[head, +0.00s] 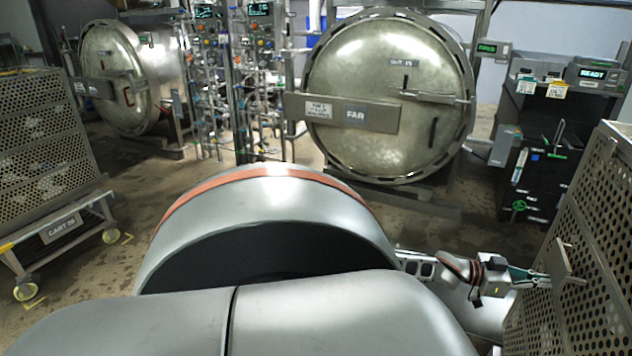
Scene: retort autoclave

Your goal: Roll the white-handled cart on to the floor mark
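A tall perforated metal cart (585,275) fills the right edge, cut off by the frame. A second perforated cart (45,150) with a "CART" plate stands at the left. Yellow corner marks (122,239) lie on the floor by its wheels. My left gripper is not in view.
A large round "FAR" retort door (388,98) is shut at the back centre. Another retort (115,80) stands at the back left, with valve piping (232,85) between. A dark cabinet (540,170) stands back right. Wet floor (455,232) is open in front; my own body hides the centre.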

